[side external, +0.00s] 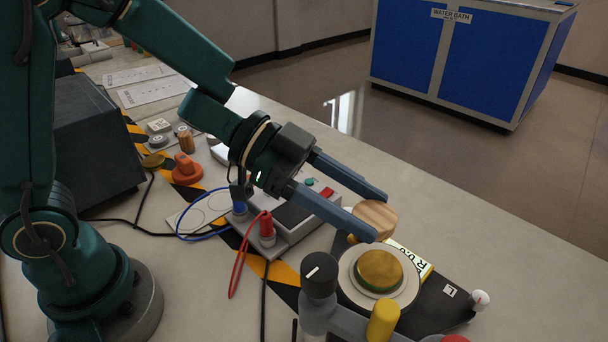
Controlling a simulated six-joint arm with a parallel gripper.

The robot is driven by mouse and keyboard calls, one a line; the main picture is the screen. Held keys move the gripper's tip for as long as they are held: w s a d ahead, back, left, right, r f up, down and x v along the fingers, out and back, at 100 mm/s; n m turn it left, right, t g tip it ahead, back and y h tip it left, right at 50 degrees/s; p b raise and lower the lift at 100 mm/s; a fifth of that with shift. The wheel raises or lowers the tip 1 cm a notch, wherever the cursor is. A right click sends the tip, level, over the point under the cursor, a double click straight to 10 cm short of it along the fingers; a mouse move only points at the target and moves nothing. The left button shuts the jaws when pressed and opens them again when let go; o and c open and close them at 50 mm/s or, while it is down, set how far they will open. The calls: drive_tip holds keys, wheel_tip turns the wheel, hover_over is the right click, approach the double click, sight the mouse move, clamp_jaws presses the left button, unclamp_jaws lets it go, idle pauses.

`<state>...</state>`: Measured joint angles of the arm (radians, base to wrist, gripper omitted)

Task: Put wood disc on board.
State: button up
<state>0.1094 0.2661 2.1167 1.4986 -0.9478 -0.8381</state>
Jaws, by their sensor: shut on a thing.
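A pale wood disc (375,217) with visible grain is between the tips of my gripper (378,216). The two long blue-grey fingers are shut on it, one on its far side and one on its near side. The near finger hides part of the disc. I cannot tell its height above the surface below. A pale flat board (203,211) with ring outlines lies on the bench to the left, partly behind a blue cable. I cannot tell for certain that this is the task's board.
A brass-topped disc (379,270) sits on a round white plate (349,288) just in front of my gripper. A grey device (292,222) with red and blue plugs stands below my arm. Black and yellow knobs (383,320) stand in the foreground.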

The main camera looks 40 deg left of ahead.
sight(366, 262)
drive_tip(key=shift+s+d+f, duration=0.1)
drive_tip(key=shift+d+f, duration=0.35)
drive_tip(key=shift+d, duration=0.2)
drive_tip(key=shift+s+d+f, duration=0.1)
drive_tip(key=shift+d+f, duration=0.3)
drive_tip(key=shift+d, duration=0.2)
drive_tip(key=shift+f, duration=1.75)
drive_tip(key=shift+f, duration=0.2)
drive_tip(key=o, duration=1.3)
